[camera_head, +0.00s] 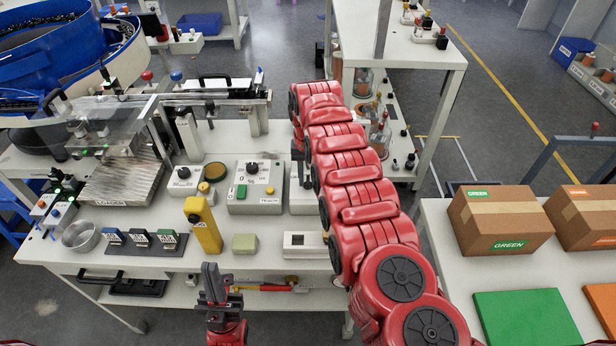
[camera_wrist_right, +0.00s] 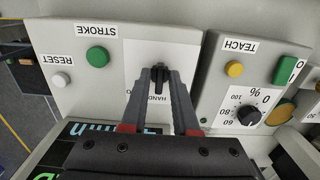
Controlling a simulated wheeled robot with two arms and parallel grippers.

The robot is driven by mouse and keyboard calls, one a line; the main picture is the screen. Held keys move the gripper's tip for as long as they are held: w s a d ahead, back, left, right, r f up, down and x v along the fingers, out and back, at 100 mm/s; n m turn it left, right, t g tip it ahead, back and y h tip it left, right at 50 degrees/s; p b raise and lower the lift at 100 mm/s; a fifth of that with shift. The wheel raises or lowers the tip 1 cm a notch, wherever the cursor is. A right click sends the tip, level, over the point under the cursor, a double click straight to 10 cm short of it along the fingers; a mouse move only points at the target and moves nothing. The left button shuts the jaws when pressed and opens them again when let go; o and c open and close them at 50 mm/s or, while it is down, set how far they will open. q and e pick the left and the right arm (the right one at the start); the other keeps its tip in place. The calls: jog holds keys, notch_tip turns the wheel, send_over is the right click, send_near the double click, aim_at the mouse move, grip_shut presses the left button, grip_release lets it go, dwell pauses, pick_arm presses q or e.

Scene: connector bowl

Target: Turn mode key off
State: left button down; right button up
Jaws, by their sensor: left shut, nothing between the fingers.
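The mode key is a black key knob (camera_wrist_right: 159,78) on a pale panel plate (camera_wrist_right: 135,62) marked "HAND" in the right wrist view. My right gripper (camera_wrist_right: 160,75) has one grey finger on each side of the knob; I cannot tell whether both touch it. In the head view my red right arm (camera_head: 350,180) reaches over the bench, and its gripper and the knob are hidden or too small to make out. My left gripper (camera_head: 212,280) is shut and empty, pointing up in front of the bench edge.
Beside the key are a green STROKE button (camera_wrist_right: 97,56), a white RESET button (camera_wrist_right: 61,79), and a TEACH panel with a yellow button (camera_wrist_right: 235,69) and a percent dial (camera_wrist_right: 248,116). A yellow post (camera_head: 203,226) and a metal bowl (camera_head: 80,236) stand on the bench (camera_head: 150,262).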

grip_shut()
jog(key=shift+r, duration=0.1)
jog(key=shift+d+n, duration=0.1)
jog(key=shift+n, duration=0.9)
jog(key=n+b, duration=0.1)
jog(key=n, duration=0.2)
jog(key=shift+w+d+b, duration=0.1)
jog(key=shift+b, duration=0.2)
jog(key=shift+n+b, duration=0.85)
jog(key=shift+n, duration=1.15)
jog(key=shift+o, duration=1.6)
grip_release()
